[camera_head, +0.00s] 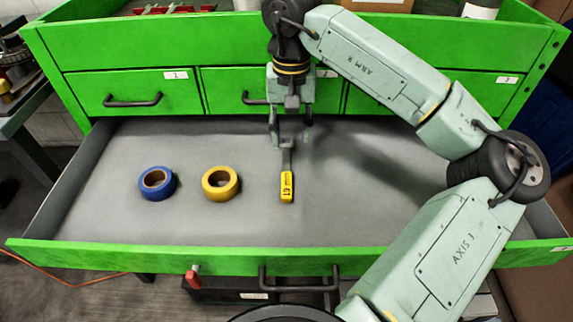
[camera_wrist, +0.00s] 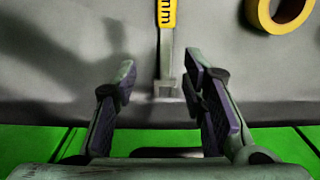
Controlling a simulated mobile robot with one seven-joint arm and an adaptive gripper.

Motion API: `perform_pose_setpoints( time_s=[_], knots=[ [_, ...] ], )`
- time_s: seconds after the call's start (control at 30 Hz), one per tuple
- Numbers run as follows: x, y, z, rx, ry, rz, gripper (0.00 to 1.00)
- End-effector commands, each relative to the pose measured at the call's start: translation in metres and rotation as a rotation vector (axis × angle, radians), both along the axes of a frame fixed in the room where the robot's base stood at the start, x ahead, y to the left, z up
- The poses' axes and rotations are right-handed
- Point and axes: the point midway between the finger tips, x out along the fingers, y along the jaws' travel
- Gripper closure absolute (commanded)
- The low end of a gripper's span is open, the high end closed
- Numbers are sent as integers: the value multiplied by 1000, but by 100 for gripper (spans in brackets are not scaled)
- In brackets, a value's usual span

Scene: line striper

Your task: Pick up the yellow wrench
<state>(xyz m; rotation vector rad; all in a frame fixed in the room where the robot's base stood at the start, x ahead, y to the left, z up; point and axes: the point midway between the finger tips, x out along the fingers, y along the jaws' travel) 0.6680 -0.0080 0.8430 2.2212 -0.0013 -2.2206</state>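The yellow wrench (camera_head: 287,186) lies in the open grey-lined drawer, its yellow handle toward the drawer front and its grey metal end toward the back. In the wrist view its yellow handle (camera_wrist: 167,13) is at the top edge, cut off by the frame, and its metal shaft points down toward the fingers. My gripper (camera_head: 289,124) is over the wrench's metal end. In the wrist view my gripper (camera_wrist: 158,84) is open, with the two dark-padded fingers apart and the shaft's end between them in the picture. I cannot tell the height gap.
A yellow tape roll (camera_head: 220,184) and a blue tape roll (camera_head: 157,183) lie left of the wrench. The green drawer front (camera_head: 200,257) and side walls bound the drawer. A green cabinet with small drawers (camera_head: 135,92) stands behind. The drawer floor between tape and wrench is clear.

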Motion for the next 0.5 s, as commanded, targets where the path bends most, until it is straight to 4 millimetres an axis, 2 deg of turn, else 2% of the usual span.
perform_pose_setpoints(
  time_s=[0.1,0.37,0.5],
  knots=[
    [-1,0,-18,1,2,0,62],
    [-2,3,-39,2,4,1,62],
    [-5,9,-59,4,3,3,62]
  ],
)
